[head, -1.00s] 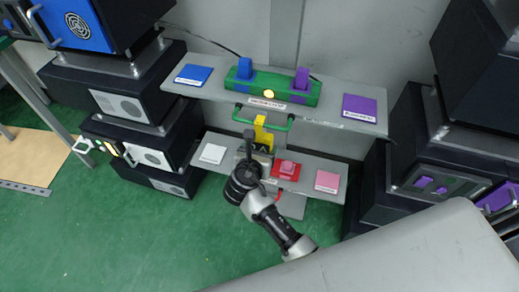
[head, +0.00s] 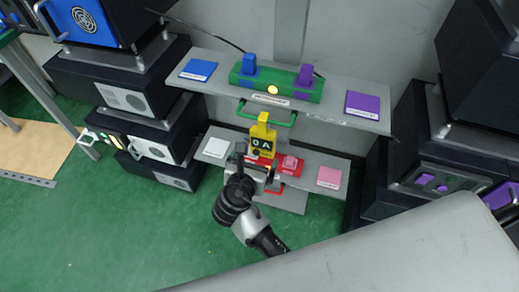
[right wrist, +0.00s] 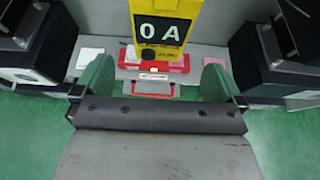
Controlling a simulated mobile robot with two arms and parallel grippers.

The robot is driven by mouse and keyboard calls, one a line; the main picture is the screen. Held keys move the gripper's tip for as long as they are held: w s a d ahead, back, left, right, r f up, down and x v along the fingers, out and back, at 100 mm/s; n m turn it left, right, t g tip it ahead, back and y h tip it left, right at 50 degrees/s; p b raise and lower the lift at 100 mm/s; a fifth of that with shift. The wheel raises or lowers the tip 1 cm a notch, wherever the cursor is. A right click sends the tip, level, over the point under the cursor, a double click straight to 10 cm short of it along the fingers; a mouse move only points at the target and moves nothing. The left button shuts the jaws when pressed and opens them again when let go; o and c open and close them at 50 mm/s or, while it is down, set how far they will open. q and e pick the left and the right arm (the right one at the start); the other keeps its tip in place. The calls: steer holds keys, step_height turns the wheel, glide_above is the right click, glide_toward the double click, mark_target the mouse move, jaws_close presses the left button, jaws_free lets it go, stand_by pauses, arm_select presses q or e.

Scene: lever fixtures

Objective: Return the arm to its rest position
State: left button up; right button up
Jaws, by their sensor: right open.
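My right gripper (head: 257,166) is open and empty in front of the lower shelf. In the right wrist view its two fingers (right wrist: 157,82) are spread apart, with a yellow meter (right wrist: 165,28) reading "0 A" beyond them. In the head view the yellow meter (head: 263,136) stands upright just past the gripper, which hides part of the shelf below it. My left gripper is not in view.
The upper shelf (head: 335,112) carries a green fixture (head: 275,87) with a blue lever (head: 249,63) and a purple lever (head: 304,75). Dark cabinets stand left (head: 126,93) and right (head: 420,150). Green floor (head: 130,225) is clear at lower left.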

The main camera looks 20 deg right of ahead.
steer(key=s+f+m+g+y+p, duration=0.1)
steer(key=s+f+m+g+y, duration=0.2)
steer(key=f, duration=0.5)
steer(key=s+d+f+m+g+y+p, duration=0.1)
steer(key=s+f+m, duration=0.1)
steer(key=s+f, duration=0.45)
steer(key=s+f+m+g+y+p, duration=0.1)
steer(key=s+f+m+g, duration=0.15)
steer(key=f, duration=0.65)
steer(key=s+d+f+m+g+y, duration=0.1)
steer(key=s+d+f+m, duration=0.3)
steer(key=s+m, duration=0.2)
steer(key=s+d+f+m+g+p, duration=0.1)
steer(key=s+d+f+m, duration=0.3)
steer(key=s+m, duration=0.3)
steer(key=s+d+f+m+g+y+p, duration=0.1)
steer(key=s+d+f+m, duration=0.3)
steer(key=s, duration=0.8)
steer(key=shift+s+f+m+g+y, duration=0.2)
steer(key=shift+f+m+g+y, duration=0.2)
steer(key=shift+m, duration=0.75)
